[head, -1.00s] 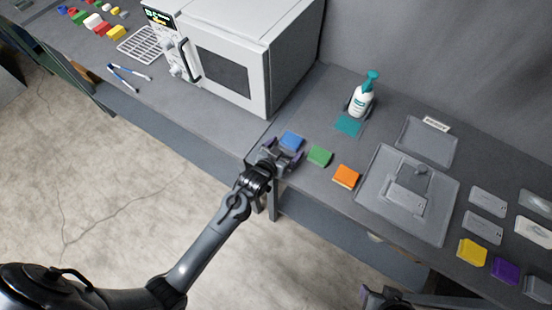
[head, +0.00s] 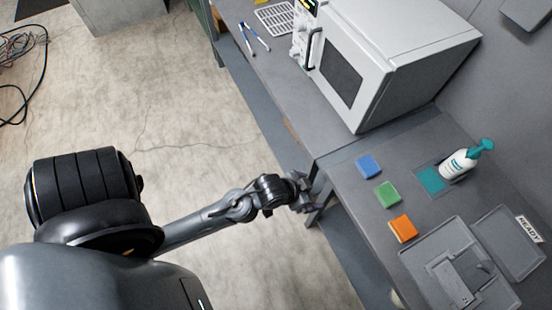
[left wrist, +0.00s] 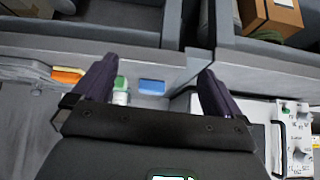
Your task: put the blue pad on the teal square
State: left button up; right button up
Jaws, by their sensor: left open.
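The blue pad (head: 368,166) lies flat on the grey bench, near its front edge. The teal square (head: 431,180) lies on the bench to its right, beside a white pump bottle. My left gripper (head: 305,190) is at the bench's front edge, left of the blue pad and apart from it. In the left wrist view the open, empty jaws (left wrist: 160,66) show, with the blue pad (left wrist: 152,86) seen between the fingers at a distance. My right gripper is out of view.
A green pad (head: 387,194) and an orange pad (head: 402,228) lie in a row with the blue one. A large white oven (head: 400,55) stands behind. A grey tray (head: 425,262) lies beyond the orange pad.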

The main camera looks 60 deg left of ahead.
pick_arm(q)
jog(key=s+a+r+g, duration=0.1)
jog(key=s+g, duration=0.3)
jog(key=s, duration=0.6)
jog(key=shift+s+a+r+y, duration=0.25)
jog(key=shift+s+r+y, duration=0.15)
jog(key=shift+r, duration=0.5)
